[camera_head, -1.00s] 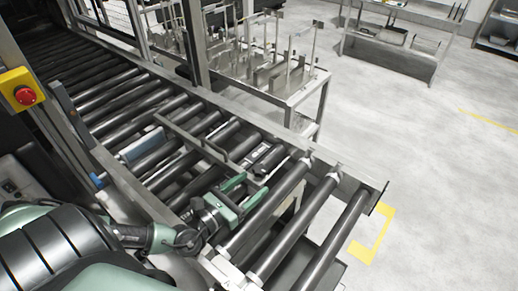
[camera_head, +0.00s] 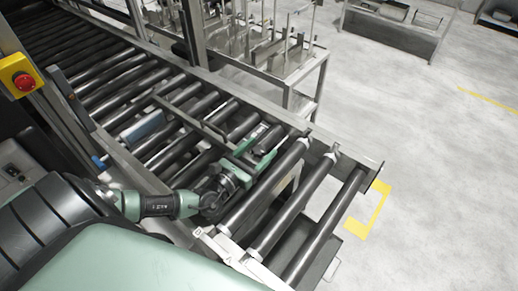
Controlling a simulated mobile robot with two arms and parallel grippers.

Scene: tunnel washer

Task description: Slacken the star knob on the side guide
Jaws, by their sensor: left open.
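The side guide (camera_head: 188,122) is a long thin metal rail lying at a slant over the dark rollers. A dark fitting (camera_head: 268,139) sits by its near right end. I cannot clearly make out the star knob's lobes there. My left gripper (camera_head: 258,146) has green fingers. It is open at that end of the guide, with its fingers on either side of the dark fitting. Whether they touch it I cannot tell. The gripper body hides part of the guide's end. My right gripper is not in view.
Bare rollers (camera_head: 308,204) run to the conveyor's end at the right. A red emergency button on a yellow box (camera_head: 22,80) stands at the left. A metal rack table (camera_head: 285,66) stands behind the conveyor.

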